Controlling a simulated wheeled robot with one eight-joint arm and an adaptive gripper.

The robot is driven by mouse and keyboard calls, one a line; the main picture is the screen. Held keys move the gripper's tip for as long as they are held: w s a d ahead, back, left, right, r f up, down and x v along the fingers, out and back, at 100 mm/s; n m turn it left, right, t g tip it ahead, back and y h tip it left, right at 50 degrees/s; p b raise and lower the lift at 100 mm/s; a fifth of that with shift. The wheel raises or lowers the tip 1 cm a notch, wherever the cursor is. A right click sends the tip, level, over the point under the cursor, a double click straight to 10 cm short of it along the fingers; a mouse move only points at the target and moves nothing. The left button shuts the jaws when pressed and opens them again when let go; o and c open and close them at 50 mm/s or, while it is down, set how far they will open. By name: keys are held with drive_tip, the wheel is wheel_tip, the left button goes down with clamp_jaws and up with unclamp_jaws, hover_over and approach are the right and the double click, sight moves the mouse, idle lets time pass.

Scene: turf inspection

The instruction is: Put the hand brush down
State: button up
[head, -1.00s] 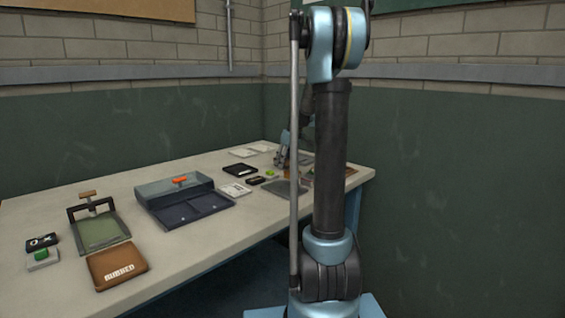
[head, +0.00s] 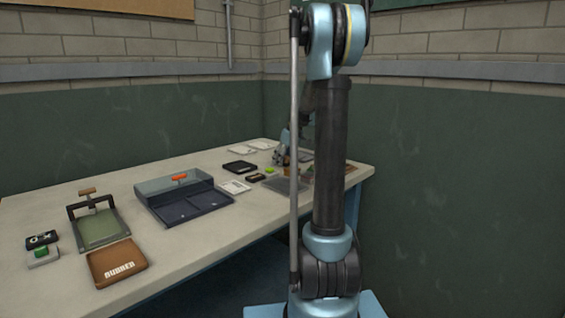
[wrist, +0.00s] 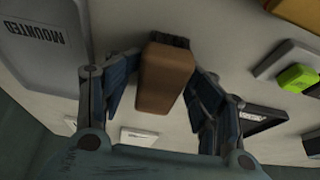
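The hand brush (wrist: 165,78) is a brown block with dark bristles at its far end, seen in the middle of the wrist view. My gripper (wrist: 167,72) has one blue finger on each side of it, with the fingertips close against its sides. It appears shut on the brush. A slim gap shows beside the brush's near right part. In the head view, my gripper (head: 284,157) is over the far end of the bench, partly behind my arm. The brush is hard to make out there. Its height above the bench is unclear.
A grey tray marked MOUNTED (wrist: 35,62) lies left of the brush in the wrist view. On the bench (head: 215,245) stand a lidded case (head: 165,186) and a brown tray (head: 112,270).

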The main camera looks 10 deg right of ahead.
drive_tip(key=shift+r, duration=0.1)
drive_tip(key=shift+r, duration=0.35)
drive_tip(key=v, duration=1.7)
drive_tip(key=shift+s+d, duration=0.2)
drive_tip(key=shift+s, duration=0.05)
